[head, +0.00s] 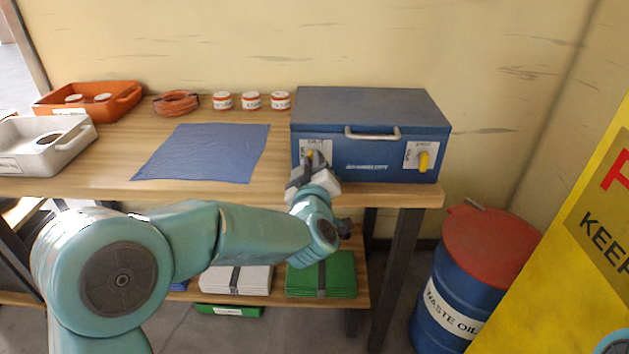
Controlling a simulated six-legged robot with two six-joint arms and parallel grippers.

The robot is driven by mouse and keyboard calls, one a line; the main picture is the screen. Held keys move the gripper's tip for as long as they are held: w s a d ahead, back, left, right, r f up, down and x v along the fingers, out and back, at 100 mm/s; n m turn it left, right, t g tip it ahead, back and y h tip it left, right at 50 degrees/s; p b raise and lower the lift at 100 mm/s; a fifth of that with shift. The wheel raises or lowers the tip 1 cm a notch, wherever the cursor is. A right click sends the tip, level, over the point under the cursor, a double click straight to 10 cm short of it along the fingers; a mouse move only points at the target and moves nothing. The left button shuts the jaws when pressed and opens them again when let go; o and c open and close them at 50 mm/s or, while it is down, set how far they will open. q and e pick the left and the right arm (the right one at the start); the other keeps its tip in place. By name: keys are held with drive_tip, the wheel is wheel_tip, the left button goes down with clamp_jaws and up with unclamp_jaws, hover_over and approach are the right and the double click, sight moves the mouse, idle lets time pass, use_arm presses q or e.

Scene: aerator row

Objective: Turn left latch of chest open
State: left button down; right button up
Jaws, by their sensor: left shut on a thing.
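The blue chest (368,112) stands on the right part of the wooden bench, lid down, with a metal handle (372,133) on its front. The left latch (310,153) is yellow on a white plate at the chest's front left. My left gripper (314,163) is at this latch, shut on it, and covers most of it, so how far it is turned is hard to tell. The right latch (423,161) is yellow, on its own white plate, and stands roughly upright. My right gripper is not in view.
A blue cloth (203,152) lies left of the chest. Behind it are several small jars (251,101) and an orange coil (176,102). An orange tray (124,101) and a white tray (38,161) stand at left. A waste oil drum (455,300) and yellow sign panel (574,250) are at right.

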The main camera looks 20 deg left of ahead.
use_arm(q)
drive_tip(key=n+b, duration=1)
drive_tip(key=shift+a+f+n+b, duration=0.1)
drive_tip(key=shift+f+n+b, duration=0.1)
drive_tip(key=shift+n+b, duration=0.2)
idle(0.3)
drive_tip(key=c, duration=1.1)
unclamp_jaws()
drive_tip(key=p+v, duration=0.1)
drive_tip(key=v, duration=1.5)
drive_tip(key=shift+s, duration=0.15)
